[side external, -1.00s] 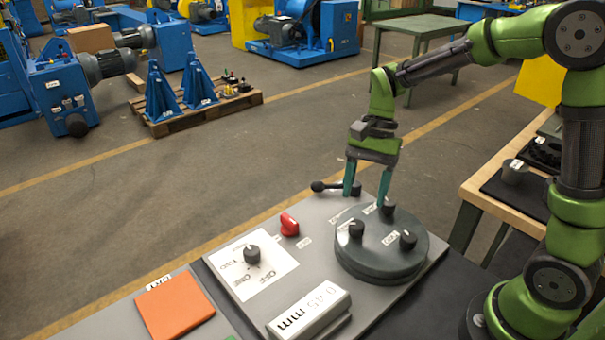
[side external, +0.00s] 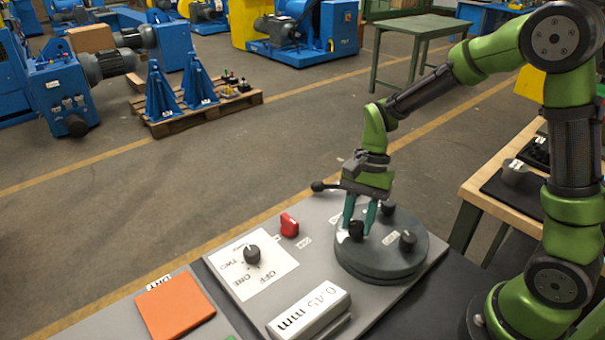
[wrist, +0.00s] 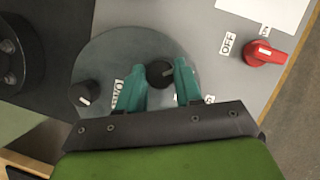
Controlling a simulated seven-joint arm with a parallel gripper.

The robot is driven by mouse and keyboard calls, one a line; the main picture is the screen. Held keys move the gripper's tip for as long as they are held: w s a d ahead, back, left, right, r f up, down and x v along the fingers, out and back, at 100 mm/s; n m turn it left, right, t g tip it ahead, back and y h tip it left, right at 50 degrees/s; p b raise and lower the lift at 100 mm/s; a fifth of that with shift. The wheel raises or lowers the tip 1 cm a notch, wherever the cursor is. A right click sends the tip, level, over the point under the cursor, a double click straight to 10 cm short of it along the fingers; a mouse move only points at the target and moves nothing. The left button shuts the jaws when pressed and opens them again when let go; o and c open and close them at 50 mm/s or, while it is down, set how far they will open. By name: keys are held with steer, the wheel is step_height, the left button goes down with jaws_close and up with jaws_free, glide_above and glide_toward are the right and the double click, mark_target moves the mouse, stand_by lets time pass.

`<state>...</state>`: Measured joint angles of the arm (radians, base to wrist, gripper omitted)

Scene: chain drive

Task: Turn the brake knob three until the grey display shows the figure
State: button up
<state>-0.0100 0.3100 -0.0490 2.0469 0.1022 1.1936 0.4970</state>
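A round grey disc (side external: 372,266) carries three black knobs: a front-left knob (side external: 356,230), a right knob (side external: 408,238) and a back knob (side external: 388,208). Their small labels are partly hidden or too small to read surely, so I cannot tell which is brake knob three. My gripper (side external: 355,234) points down at the front-left knob. In the wrist view its teal fingers (wrist: 160,78) stand apart on either side of a black knob (wrist: 160,72), with a slight gap showing. The grey display (side external: 310,308) reads "0.45 mm".
A red knob (side external: 289,225) and a black selector knob (side external: 252,254) on a white plate stand left of the disc. A black-ended lever (side external: 320,186) lies behind. An orange pad (side external: 175,306) is at the front left. A wooden bench (side external: 480,190) stands right.

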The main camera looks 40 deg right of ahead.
steer(key=c, duration=0.3)
steer(key=n+g, duration=0.1)
steer(key=n, duration=0.3)
steer(key=shift+w+h, duration=0.1)
steer(key=shift+h, duration=0.3)
steer(key=shift+c, duration=0.2)
steer(key=o, duration=1)
steer(key=shift+o, duration=0.2)
steer(key=shift+r, duration=0.1)
steer(key=v, duration=1.6)
steer(key=shift+w+r, duration=0.3)
steer(key=shift+w, duration=0.05)
